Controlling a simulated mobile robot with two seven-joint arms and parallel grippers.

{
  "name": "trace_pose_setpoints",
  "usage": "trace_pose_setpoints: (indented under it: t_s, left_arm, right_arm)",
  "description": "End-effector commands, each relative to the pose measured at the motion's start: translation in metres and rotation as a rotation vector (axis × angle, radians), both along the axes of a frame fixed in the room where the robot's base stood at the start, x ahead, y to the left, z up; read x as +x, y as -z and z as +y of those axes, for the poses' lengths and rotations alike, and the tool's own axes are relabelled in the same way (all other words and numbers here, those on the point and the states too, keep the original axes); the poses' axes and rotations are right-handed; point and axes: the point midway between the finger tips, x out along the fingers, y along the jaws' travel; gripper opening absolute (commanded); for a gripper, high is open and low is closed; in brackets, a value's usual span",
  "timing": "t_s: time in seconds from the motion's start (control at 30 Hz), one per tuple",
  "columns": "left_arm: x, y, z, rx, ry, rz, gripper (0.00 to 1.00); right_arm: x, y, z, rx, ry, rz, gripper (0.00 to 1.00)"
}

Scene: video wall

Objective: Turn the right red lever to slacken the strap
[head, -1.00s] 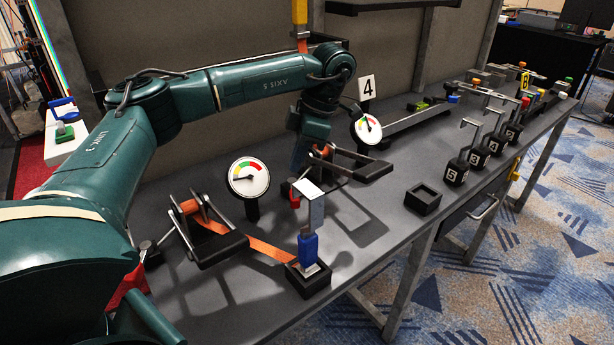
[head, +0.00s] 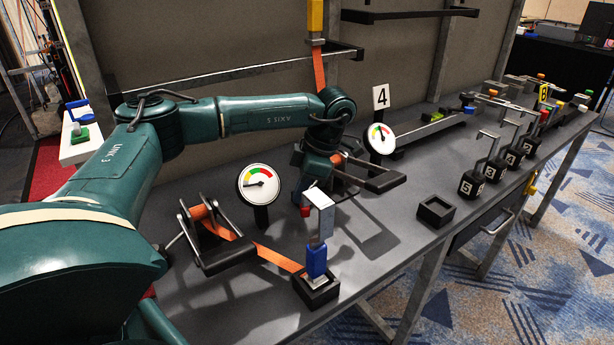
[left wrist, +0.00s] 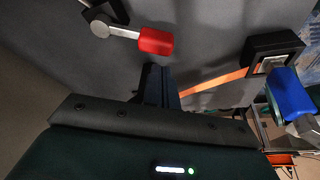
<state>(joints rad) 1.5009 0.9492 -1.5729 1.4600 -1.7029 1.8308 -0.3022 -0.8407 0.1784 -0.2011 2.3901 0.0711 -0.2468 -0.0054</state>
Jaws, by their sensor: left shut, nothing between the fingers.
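The right red lever (left wrist: 155,41) has a red grip on a metal arm with a round pivot in the left wrist view. In the head view its red grip (head: 305,211) shows small, partly covered by an upright post. My left gripper (left wrist: 158,72) is shut and empty, its fingertips just below the red grip in the wrist picture; contact cannot be told. In the head view its fingers are largely hidden. The orange strap (left wrist: 218,80) runs right of the fingers. The right gauge (head: 381,137) stands behind the right strap frame (head: 383,180). My right gripper is not in view.
A post with a blue handle (head: 316,262) stands close in front of the lever. The left gauge (head: 259,183) and left strap frame (head: 228,253) are to the left. An empty black tray (head: 436,211) and several numbered blocks are to the right.

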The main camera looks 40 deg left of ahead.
Motion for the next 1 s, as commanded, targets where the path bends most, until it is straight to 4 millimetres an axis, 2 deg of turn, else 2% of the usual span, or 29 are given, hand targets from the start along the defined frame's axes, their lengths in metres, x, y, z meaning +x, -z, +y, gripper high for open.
trace_pose_setpoints:
  t_s: [0.1, 0.3, 0.77, 1.0]
  left_arm:
    - [-0.004, 0.017, 0.004, 0.000, 0.001, 0.001, 0.00]
    - [-0.007, 0.028, 0.007, 0.000, 0.000, 0.000, 0.00]
    - [-0.006, 0.028, 0.006, 0.000, -0.009, 0.000, 0.00]
    - [-0.002, 0.027, 0.000, 0.000, -0.093, 0.002, 0.00]
  right_arm:
    - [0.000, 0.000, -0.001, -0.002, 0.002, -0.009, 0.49]
    - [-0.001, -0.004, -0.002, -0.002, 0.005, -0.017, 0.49]
    - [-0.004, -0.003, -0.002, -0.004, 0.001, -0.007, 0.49]
    - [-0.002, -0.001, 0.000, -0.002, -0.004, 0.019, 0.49]
